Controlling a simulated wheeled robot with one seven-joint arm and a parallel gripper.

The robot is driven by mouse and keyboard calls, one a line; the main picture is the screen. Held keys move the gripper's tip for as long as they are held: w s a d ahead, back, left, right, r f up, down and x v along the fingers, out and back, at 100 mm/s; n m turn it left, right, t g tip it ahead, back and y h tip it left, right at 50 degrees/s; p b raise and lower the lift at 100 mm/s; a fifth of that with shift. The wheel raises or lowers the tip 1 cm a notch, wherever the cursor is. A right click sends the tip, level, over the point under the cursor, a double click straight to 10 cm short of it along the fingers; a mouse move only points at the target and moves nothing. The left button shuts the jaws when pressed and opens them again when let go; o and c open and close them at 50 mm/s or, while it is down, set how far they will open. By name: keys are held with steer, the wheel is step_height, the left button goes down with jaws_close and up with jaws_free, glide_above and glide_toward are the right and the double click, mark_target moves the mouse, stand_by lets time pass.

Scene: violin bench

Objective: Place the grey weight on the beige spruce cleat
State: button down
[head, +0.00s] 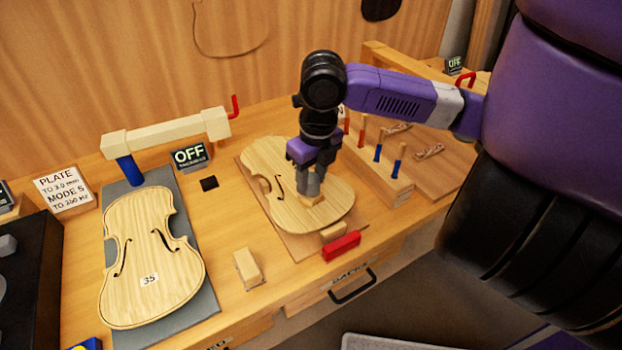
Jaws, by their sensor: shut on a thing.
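My gripper (311,183) points down over the violin plate at the centre. It is shut on the grey weight (311,186), which shows as a small grey shape between and below the fingers, partly hidden by them. A small beige spruce cleat (311,201) lies on the pale violin plate (273,157), directly below the weight. I cannot tell whether the weight touches the cleat. The plate lies on a brown board (293,244).
A red block (341,246) and a beige block (333,231) are at the board's front edge. Another beige block (248,268) stands on the bench. A second violin plate (150,260) lies left on a grey mat. A wooden rack (378,176) with colored-handled tools stands right.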

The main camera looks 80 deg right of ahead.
steer(key=shift+f, duration=0.3)
steer(key=shift+f, duration=0.1)
steer(key=c, duration=0.9)
jaws_free()
